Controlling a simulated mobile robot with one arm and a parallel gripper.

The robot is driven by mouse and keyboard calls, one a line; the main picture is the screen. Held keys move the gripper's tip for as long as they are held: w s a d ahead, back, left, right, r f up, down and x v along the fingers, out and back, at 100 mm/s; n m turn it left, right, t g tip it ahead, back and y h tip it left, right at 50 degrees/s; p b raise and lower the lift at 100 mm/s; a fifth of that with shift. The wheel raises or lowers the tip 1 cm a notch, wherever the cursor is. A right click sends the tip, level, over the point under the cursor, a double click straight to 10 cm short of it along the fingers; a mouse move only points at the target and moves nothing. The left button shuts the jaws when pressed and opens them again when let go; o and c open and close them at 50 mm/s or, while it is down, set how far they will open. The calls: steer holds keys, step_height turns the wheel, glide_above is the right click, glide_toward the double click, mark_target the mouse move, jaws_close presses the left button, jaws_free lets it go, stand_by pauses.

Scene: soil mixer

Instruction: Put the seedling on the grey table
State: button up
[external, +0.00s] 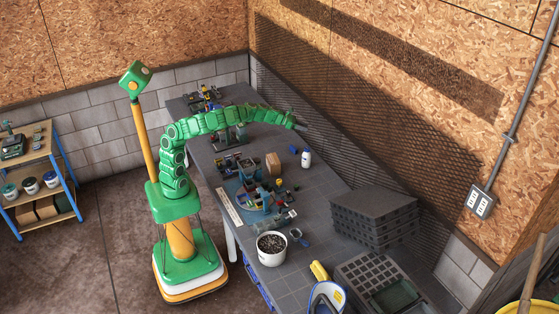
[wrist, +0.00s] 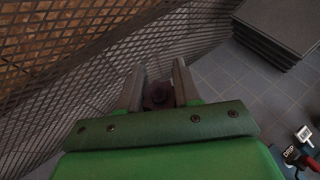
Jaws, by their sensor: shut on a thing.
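My gripper (external: 299,125) is stretched out over the far side of the grey table (external: 325,190), close to the mesh wall panel. In the wrist view my gripper (wrist: 157,88) is shut on a small dark, brownish thing, which I take to be the seedling (wrist: 158,97). Only its dark rounded part shows between the two fingers; no green leaves can be made out. In the external view the seedling is too small to tell apart from the fingertips. The grey table's tiled top (wrist: 235,85) lies to the right below my gripper in the wrist view.
A white bottle (external: 306,158) and a brown box (external: 273,164) stand near my gripper's side of the table. Mixer parts (external: 258,197), a soil bucket (external: 271,249) and a stack of dark trays (external: 373,218) stand nearer. Bare tabletop lies between bottle and stack. The mesh panel (external: 330,120) borders the far edge.

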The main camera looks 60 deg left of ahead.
steer(key=s+a, duration=0.3)
steer(key=a, duration=0.7)
steer(key=s+a, duration=0.2)
steer(key=a, duration=0.8)
steer(key=n+y, duration=0.1)
glide_above(261, 155)
step_height(261, 155, down, 27)
steer(key=shift+f+t, duration=0.4)
steer(key=shift+f, duration=0.2)
steer(key=shift+f, duration=0.15)
steer(key=shift+f, duration=3.85)
steer(key=shift+f, duration=0.2)
steer(key=o, duration=1)
steer(key=shift+r, duration=0.1)
